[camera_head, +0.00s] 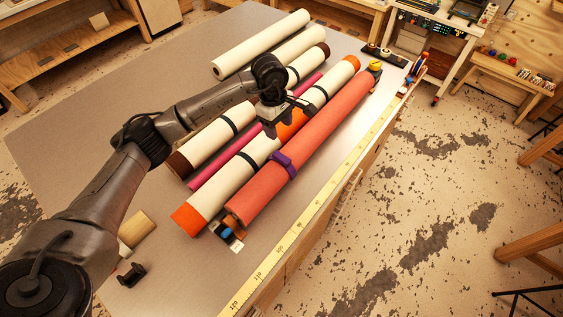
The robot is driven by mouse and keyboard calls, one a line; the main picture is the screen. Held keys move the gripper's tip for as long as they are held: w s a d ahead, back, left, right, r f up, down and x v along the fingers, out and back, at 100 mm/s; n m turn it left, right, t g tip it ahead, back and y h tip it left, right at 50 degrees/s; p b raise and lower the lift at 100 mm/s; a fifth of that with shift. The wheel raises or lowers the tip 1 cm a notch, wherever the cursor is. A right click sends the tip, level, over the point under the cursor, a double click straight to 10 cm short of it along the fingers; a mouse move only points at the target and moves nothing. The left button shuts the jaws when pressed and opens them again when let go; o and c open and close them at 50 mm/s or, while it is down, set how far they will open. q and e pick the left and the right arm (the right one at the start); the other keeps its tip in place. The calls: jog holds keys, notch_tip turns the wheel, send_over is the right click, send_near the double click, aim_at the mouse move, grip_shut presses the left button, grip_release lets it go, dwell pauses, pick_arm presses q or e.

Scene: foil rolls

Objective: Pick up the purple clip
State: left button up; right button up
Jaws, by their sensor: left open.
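The purple clip (284,164) sits around the red roll (262,190), a little nearer than its middle. The red roll lies along the right side of the grey table, close to its edge. My left gripper (276,130) is open and points down over the rolls, behind and slightly left of the clip in the picture, apart from it. It hides part of the white and orange roll (230,181) below it. My right gripper is not in view.
A magenta roll (208,176) and a white roll with brown ends (200,147) lie left. White rolls (262,42) lie at the back. A yellow measuring tape (290,243) runs along the right edge. A small black piece (131,275) lies front left. The table's left side is clear.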

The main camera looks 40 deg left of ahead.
pick_arm(q)
jog(key=p, duration=0.1)
send_over(281, 156)
jog(key=f, duration=0.8)
jog(key=shift+a, duration=0.2)
jog(key=shift+f+p, duration=0.4)
jog(key=shift+f, duration=0.25)
jog(key=f, duration=0.3)
jog(key=shift+d+f+p, duration=0.1)
jog(key=shift+d+p, duration=0.15)
jog(key=shift+p, duration=0.15)
jog(key=shift+f, duration=0.45)
jog(key=shift+c, duration=0.2)
jog(key=c, duration=0.9)
jog(key=shift+r, duration=0.1)
